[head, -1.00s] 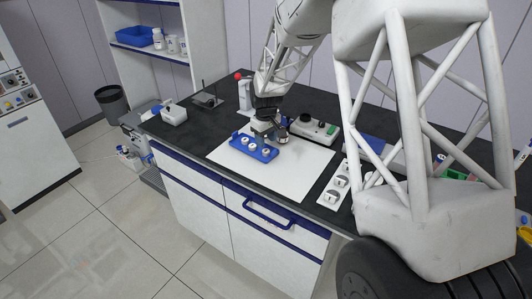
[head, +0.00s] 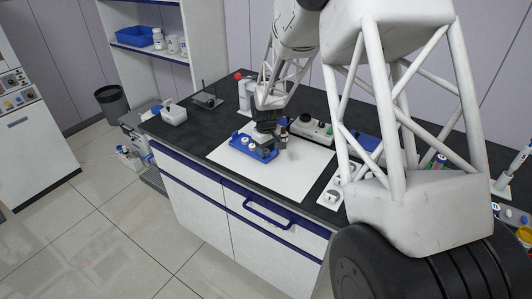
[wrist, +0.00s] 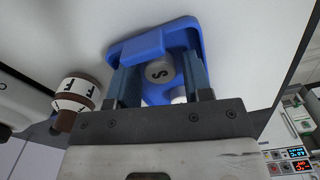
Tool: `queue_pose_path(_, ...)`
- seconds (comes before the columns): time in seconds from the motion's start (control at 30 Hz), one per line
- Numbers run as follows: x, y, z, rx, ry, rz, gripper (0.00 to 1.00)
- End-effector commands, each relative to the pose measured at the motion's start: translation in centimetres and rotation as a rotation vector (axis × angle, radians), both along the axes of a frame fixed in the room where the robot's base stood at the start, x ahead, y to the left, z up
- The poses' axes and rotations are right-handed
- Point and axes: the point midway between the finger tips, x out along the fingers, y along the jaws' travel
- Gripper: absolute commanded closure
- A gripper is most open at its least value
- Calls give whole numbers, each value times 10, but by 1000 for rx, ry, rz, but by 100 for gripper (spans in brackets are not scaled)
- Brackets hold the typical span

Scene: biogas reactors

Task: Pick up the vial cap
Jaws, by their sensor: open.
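The blue rack (head: 240,150) stands on a white sheet on the bench, with white-topped vials in it. In the wrist view the rack (wrist: 140,46) shows a round grey cap marked "S" (wrist: 159,72). My gripper (wrist: 160,68) is open, with one finger on each side of that cap; I cannot tell whether they touch it. Another pale round top (wrist: 179,100) is partly hidden by the gripper's body. In the head view my gripper (head: 267,143) is over the right part of the rack and hides what is below it.
A brown vial with a white band marked "F" (wrist: 76,92) is left of the gripper, close to the left finger. A grey device (head: 312,130) stands behind and right of the rack. A white holder (head: 331,195) is further right. The sheet's front (head: 265,180) is clear.

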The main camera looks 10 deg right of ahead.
Motion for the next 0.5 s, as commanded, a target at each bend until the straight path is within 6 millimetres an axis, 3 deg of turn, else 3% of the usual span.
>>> queue_pose_path(0.13,0,0,0,0,0,0,56)
queue_pose_path(0.33,0,0,0,0,0,0,86)
queue_pose_path(0.5,0,0,0,0,0,0,89)
